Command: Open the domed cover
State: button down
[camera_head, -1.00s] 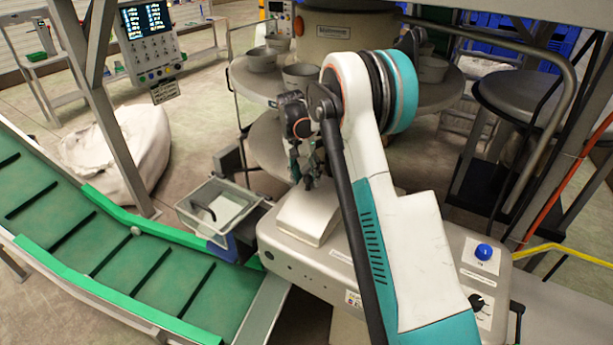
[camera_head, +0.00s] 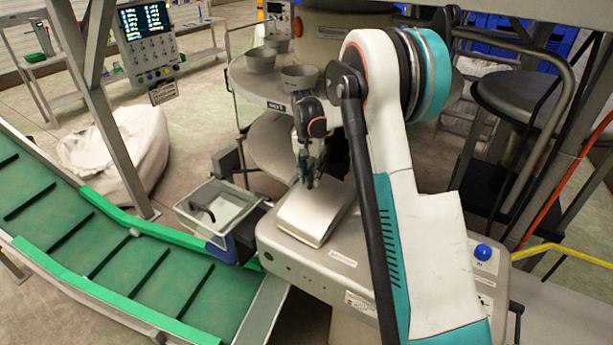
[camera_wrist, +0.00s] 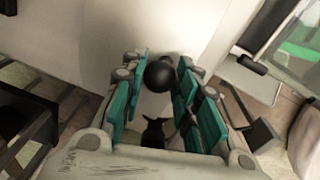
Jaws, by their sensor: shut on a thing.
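The pale metal domed cover (camera_head: 318,212) sits on top of the machine housing, with its sloped face toward the camera. In the wrist view the cover (camera_wrist: 150,35) is a broad pale surface ahead of the fingers. A round black knob (camera_wrist: 160,74) stands between my teal finger pads. My gripper (camera_head: 310,180) is at the far upper edge of the cover, and in the wrist view my gripper (camera_wrist: 160,88) is closed around the knob. In the head view the fingers hide the knob. I cannot tell whether the cover is lifted.
The machine housing (camera_head: 345,268) carries a blue button (camera_head: 483,252) at right. A clear tray (camera_head: 218,208) is beside the housing at left, near the green conveyor (camera_head: 130,262). Behind stands a round table with metal bowls (camera_head: 300,77). A slanted steel post stands at left.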

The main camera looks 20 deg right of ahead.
jog(key=s+d+r+t+y+b, duration=0.35)
jog(key=s+d+t, duration=0.25)
jog(key=s, duration=0.3)
jog(key=s+d+f+t+y+b, duration=0.5)
jog(key=s+d+f+t+b, duration=0.1)
jog(key=s+b, duration=0.6)
jog(key=shift+d+t+y+b, duration=0.35)
jog(key=shift+d+t+b, duration=0.6)
jog(key=shift+b, duration=0.1)
jog(key=c, duration=1.2)
grip_release()
jog(key=v, duration=1.2)
